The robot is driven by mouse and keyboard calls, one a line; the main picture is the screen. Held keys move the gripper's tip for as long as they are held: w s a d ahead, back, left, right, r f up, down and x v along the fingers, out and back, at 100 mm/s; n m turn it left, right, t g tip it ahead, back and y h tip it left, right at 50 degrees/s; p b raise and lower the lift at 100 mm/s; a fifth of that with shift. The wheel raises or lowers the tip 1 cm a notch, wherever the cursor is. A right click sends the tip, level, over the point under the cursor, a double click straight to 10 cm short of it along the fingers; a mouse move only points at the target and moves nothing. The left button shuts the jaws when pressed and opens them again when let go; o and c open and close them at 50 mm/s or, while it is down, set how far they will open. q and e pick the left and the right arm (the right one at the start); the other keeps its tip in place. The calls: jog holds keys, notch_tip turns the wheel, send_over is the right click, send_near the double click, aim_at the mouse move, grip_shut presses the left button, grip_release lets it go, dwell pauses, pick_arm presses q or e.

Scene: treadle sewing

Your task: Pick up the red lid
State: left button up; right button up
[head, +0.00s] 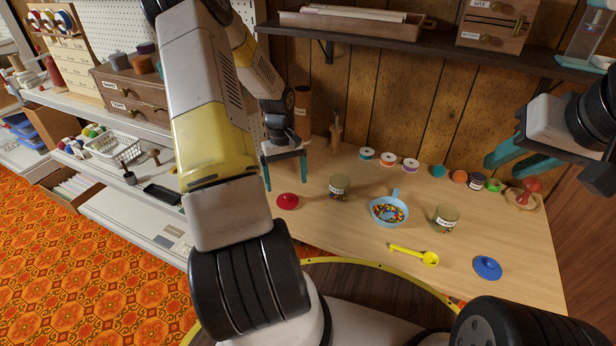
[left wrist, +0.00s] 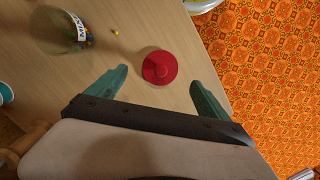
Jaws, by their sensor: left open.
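The red lid (head: 288,201) lies flat on the wooden table, with a small knob on top. It also shows in the left wrist view (left wrist: 159,67), just beyond the fingertips and roughly centred between them. My left gripper (head: 286,180) is open and empty, above and behind the lid, with its teal fingers pointing down. My right gripper (head: 497,157) is at the right, away from the lid, with its teal fingers apart and nothing between them.
A labelled glass jar (head: 340,187) stands right of the lid. A blue strainer (head: 389,211) of coloured beads, a second jar (head: 445,218), a yellow scoop (head: 414,255) and a blue lid (head: 487,267) are further right. Thread spools (head: 388,160) line the back. A shelf (head: 370,38) overhangs.

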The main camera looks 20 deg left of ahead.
aim_at(287, 195)
pick_arm(q)
jog(key=f, duration=0.6)
jog(key=shift+s+d+f, duration=0.15)
jog(key=shift+s+d, duration=0.05)
jog(key=shift+s, duration=0.2)
jog(key=shift+c, duration=0.3)
jog(key=c, duration=1.3)
